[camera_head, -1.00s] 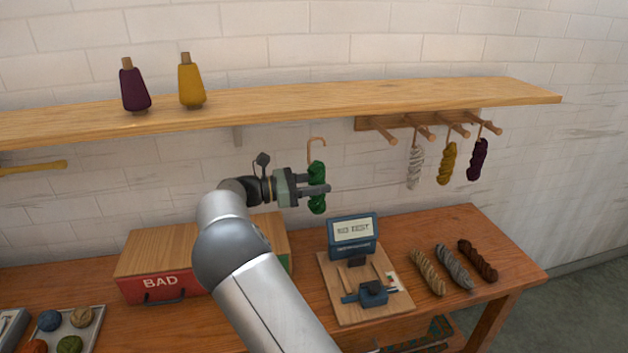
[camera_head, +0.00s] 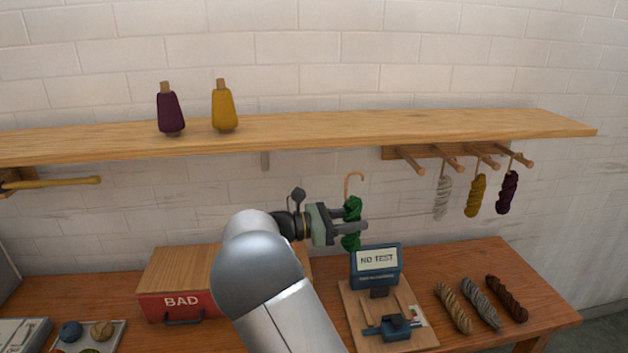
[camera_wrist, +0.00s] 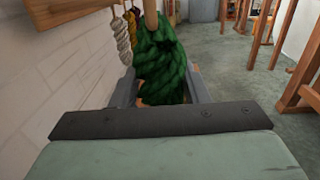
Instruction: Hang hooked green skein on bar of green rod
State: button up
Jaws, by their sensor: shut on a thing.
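The green skein (camera_head: 351,207) hangs upright from a wooden hook (camera_head: 348,181) whose curved top rises above it. My gripper (camera_head: 354,222) is shut on the skein, in the air left of the pegs and above the table. In the wrist view the skein (camera_wrist: 160,62) sits between my two fingers, with the hook's stem rising from it. Wooden pegs stick out under the shelf at right; the leftmost peg (camera_head: 411,162) is bare. No peg looks clearly green, so I cannot tell which is the green rod.
White (camera_head: 442,198), yellow (camera_head: 475,196) and purple (camera_head: 507,193) skeins hang from the other pegs. The shelf (camera_head: 330,130) runs above my gripper. Below stand a "NO TEST" display (camera_head: 376,262) and a red "BAD" box (camera_head: 178,304). Three loose skeins lie at the table's right.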

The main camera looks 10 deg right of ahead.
jog(key=n+t+y, duration=0.1)
jog(key=n+t, duration=0.1)
jog(key=t, duration=0.1)
jog(key=d+f+n+t+y, duration=0.1)
jog(key=n+t+y, duration=0.1)
jog(key=n+t, duration=0.1)
jog(key=d+f+n+t+y, duration=0.1)
jog(key=n+t, duration=0.1)
jog(key=t, duration=0.2)
jog(key=shift+s+d+f, duration=0.1)
jog(key=shift+s, duration=0.25)
jog(key=s+a+f+n+t+y, duration=0.3)
jog(key=s+f+n+t+y, duration=0.2)
jog(key=f+y, duration=0.3)
notch_tip(320, 180, down, 2)
jog(key=shift+s+a+f+n+t+y, duration=0.1)
jog(key=shift+s+a+n+t+y, duration=0.2)
jog(key=shift+n, duration=0.5)
